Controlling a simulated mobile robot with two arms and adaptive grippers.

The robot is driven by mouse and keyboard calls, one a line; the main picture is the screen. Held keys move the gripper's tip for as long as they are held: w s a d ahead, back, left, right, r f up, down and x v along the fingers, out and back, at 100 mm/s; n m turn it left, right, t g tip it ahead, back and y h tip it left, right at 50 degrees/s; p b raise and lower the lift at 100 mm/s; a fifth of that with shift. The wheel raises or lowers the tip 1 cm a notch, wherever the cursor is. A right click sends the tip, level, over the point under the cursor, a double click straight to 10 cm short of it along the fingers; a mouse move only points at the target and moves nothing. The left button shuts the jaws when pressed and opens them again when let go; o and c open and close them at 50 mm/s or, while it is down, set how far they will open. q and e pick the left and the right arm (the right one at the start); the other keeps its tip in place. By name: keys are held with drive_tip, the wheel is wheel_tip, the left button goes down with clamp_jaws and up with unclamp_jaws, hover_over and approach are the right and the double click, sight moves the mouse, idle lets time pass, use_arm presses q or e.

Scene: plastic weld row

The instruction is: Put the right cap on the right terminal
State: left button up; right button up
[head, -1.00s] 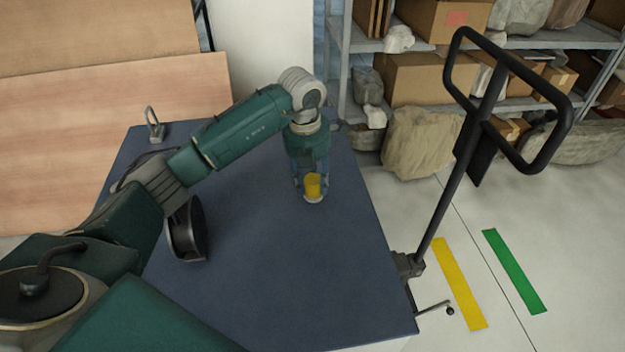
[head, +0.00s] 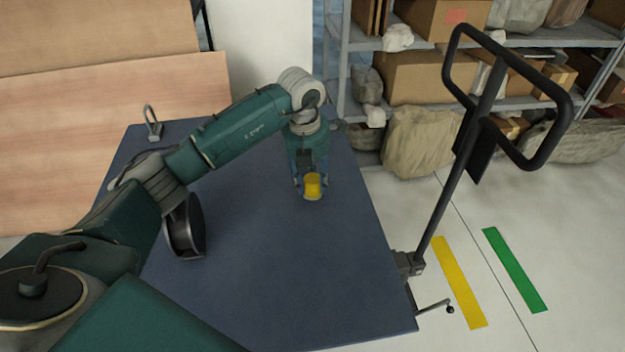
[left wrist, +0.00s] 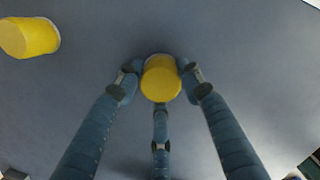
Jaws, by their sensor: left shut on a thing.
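My left gripper (head: 311,184) points down over the far right part of the blue table. It is shut on a yellow cap (head: 313,187), which also shows between the fingers in the left wrist view (left wrist: 161,79). A thin pale rim, likely the terminal (head: 314,199), shows right under this cap. I cannot tell whether the cap is fully seated. A second yellow cap (left wrist: 30,38) with a pale rim at its base stands apart at the upper left of the left wrist view. I do not find it in the head view. My right gripper is not in view.
The blue table (head: 270,270) is clear in front of the gripper. A metal shackle-shaped piece (head: 152,124) stands at its far left corner. A black pallet-truck handle (head: 465,150) rises at its right side. Shelves with boxes (head: 430,80) stand behind.

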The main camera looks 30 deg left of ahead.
use_arm(q)
drive_tip(key=shift+s+d+f, duration=0.1)
drive_tip(key=shift+f, duration=0.15)
drive_tip(key=o, duration=1.1)
drive_tip(key=shift+o, duration=0.2)
